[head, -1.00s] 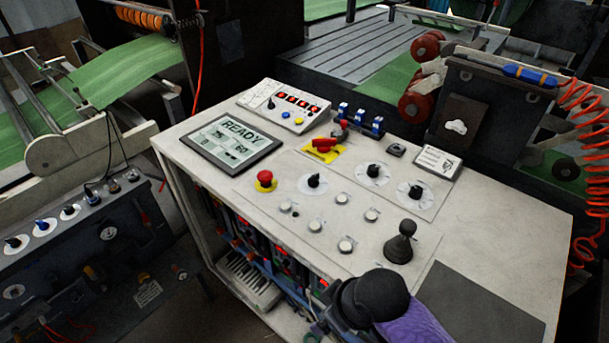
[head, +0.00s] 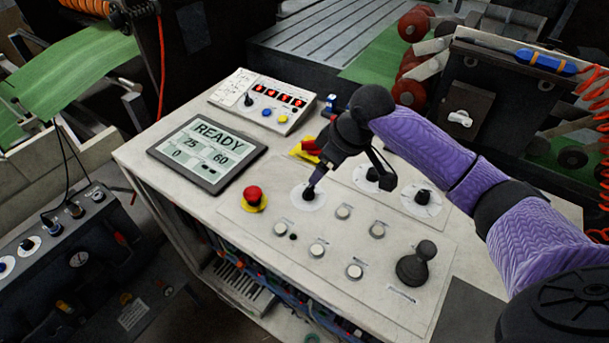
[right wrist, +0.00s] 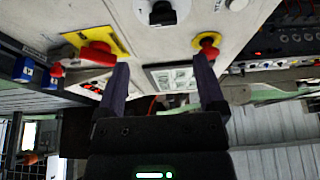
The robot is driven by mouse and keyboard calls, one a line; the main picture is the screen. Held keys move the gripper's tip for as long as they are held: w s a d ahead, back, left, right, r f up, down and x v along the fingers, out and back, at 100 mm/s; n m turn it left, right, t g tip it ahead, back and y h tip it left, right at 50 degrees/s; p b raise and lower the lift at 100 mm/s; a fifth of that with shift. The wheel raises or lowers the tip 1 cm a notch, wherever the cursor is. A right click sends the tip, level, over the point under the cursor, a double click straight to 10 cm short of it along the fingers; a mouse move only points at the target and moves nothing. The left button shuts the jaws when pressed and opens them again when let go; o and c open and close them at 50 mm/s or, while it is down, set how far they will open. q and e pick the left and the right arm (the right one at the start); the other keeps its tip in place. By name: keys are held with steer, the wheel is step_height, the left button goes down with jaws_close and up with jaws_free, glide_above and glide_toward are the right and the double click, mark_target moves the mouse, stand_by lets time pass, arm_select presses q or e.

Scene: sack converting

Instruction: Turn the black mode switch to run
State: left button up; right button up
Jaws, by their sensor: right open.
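A black knob sits on a round white dial (head: 299,203) on the console, right of the red mushroom button (head: 253,195); I cannot read a run mark. My right gripper (head: 313,186) is at this dial in the head view, pointing down and partly hiding the knob. In the right wrist view, the right gripper (right wrist: 159,72) is open and empty, and the black knob (right wrist: 162,13) shows at the top edge, beyond the fingertips. Two more black knobs (head: 423,196) on white dials stand to the right. My left gripper is not in view.
A screen reading READY (head: 207,152) lies left of the dial. A red handle on a yellow plate (right wrist: 97,48) is close by. A small control box (head: 262,101) is behind.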

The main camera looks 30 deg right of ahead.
mark_target(310, 189)
steer(key=b+x, duration=0.1)
steer(key=x, duration=0.3)
steer(key=b+x, duration=0.1)
steer(key=x, duration=0.3)
steer(key=shift+s+a+f, duration=0.15)
steer(key=shift+f, duration=0.2)
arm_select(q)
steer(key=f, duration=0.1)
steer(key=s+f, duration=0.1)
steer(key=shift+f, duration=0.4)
